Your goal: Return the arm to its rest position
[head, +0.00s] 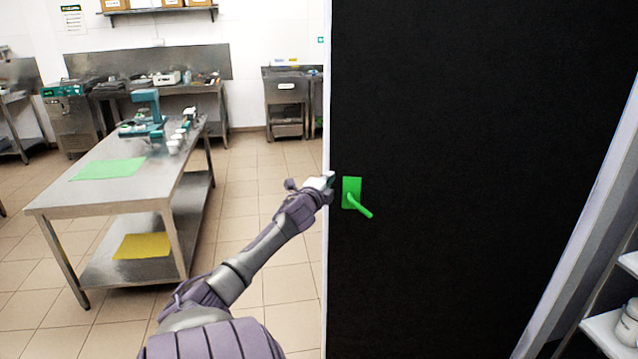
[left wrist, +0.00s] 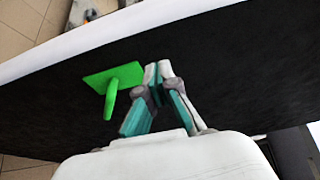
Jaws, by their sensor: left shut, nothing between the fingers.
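My left arm reaches in from the lower left in the head view, and its gripper (head: 328,181) is at the near edge of a black door (head: 470,150), just left of the green handle (head: 358,198). In the left wrist view the gripper (left wrist: 153,72) is shut with nothing between its fingers. The green handle (left wrist: 112,84) is beside the fingers there, with its lever apart from them. Whether the fingertips touch the black door (left wrist: 230,75) I cannot tell. My right gripper is in neither view.
A steel table (head: 70,193) with a green mat and a teal device stands at the left. Steel counters (head: 180,100) line the back wall. White shelves (head: 607,330) are at the lower right.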

